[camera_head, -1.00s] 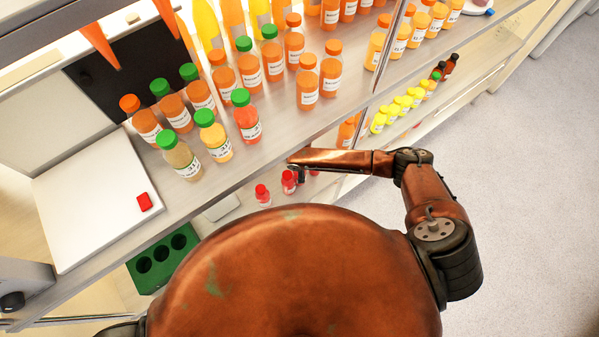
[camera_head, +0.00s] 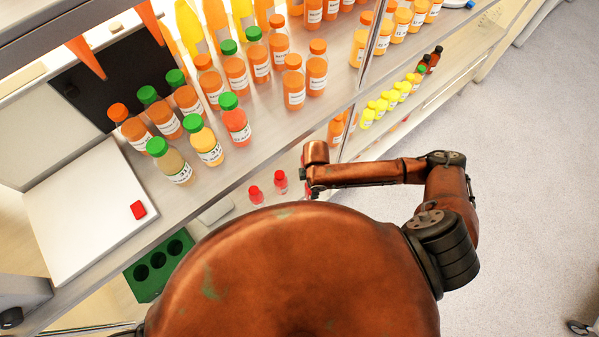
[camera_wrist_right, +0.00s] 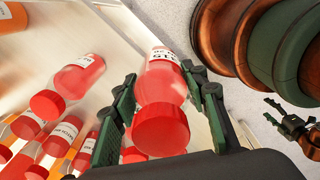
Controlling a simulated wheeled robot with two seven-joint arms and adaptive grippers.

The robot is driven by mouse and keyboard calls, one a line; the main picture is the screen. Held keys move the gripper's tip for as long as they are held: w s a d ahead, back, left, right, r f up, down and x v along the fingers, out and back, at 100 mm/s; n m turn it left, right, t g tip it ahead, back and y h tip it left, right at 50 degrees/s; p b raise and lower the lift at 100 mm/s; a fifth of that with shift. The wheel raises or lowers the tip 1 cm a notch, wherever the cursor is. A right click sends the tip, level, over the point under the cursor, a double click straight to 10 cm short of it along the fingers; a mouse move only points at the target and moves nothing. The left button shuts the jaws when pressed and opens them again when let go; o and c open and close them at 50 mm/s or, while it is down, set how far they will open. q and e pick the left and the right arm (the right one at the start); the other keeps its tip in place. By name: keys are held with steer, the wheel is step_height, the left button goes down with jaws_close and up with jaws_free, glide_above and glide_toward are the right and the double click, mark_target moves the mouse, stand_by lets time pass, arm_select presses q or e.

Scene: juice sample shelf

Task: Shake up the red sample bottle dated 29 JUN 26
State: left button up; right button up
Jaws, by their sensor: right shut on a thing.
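In the right wrist view my right gripper (camera_wrist_right: 158,84) is shut on a red sample bottle (camera_wrist_right: 162,128) with a red cap, its green fingers on both sides of the body. The bottle's label is partly in view, but its date is too small and turned to read. In the head view this bottle is hidden by my right arm. My left gripper (camera_wrist_right: 271,111) shows at the right edge of the wrist view, its dark fingers apart and empty. Other red bottles (camera_head: 256,194) (camera_head: 280,181) stand on the lower shelf.
More red bottles (camera_wrist_right: 80,77) stand close to the left of the held one. The upper shelf (camera_head: 290,125) holds several orange, yellow and green-capped bottles. A green rack (camera_head: 160,264) with holes is at lower left, below a white board (camera_head: 85,200).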

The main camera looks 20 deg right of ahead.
steer(key=s+d+r+p, duration=0.2)
steer(key=s+r+p, duration=0.2)
steer(key=s, duration=0.3)
steer(key=shift+d+p, duration=0.3)
steer(key=shift+p, duration=0.4)
steer(key=shift+s, duration=0.1)
